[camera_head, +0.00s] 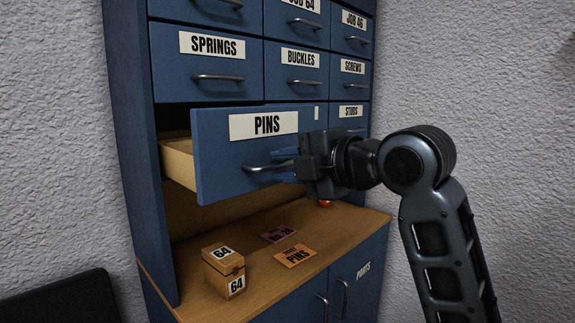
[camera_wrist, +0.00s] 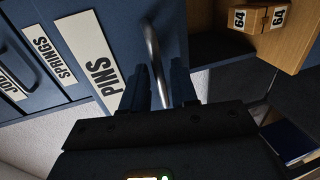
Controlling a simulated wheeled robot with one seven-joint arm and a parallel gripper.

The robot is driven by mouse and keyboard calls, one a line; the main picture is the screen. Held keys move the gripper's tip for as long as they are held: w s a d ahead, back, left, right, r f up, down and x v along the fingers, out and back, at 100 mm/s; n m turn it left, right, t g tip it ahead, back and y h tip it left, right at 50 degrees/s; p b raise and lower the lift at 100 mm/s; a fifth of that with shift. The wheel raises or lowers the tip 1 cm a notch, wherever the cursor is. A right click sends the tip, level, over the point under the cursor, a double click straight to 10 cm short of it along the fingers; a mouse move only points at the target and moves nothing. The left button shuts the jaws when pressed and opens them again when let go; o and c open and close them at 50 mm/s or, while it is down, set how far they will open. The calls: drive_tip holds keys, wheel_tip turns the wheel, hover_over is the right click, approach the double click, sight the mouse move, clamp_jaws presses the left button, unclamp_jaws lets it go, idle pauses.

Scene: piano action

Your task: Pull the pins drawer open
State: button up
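The blue PINS drawer (camera_head: 222,155) is pulled partly out of the cabinet, and its pale wooden side (camera_head: 178,160) shows at the left. Its front also shows in the wrist view with the PINS label (camera_wrist: 92,60). A metal bar handle (camera_head: 254,169) crosses the drawer front below the label. My gripper (camera_head: 284,164) is at the right part of this handle. In the wrist view the handle (camera_wrist: 153,45) runs between my two fingers (camera_wrist: 162,88), which appear closed around it. The inside of the drawer is mostly hidden.
Closed drawers SPRINGS (camera_head: 212,70), BUCKLES (camera_head: 300,72) and STUDS (camera_head: 349,112) surround it. Below, a wooden ledge (camera_head: 195,295) holds a small box marked 64 (camera_head: 223,270), an orange PINS card (camera_head: 295,256) and a purple card (camera_head: 279,234). A red object (camera_head: 325,203) sits behind my gripper.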

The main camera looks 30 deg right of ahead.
drive_tip(key=shift+o, duration=0.7)
drive_tip(key=v, duration=0.7)
drive_tip(key=shift+s+b, duration=0.35)
drive_tip(key=shift+b, duration=0.1)
drive_tip(key=shift+d+r, duration=0.1)
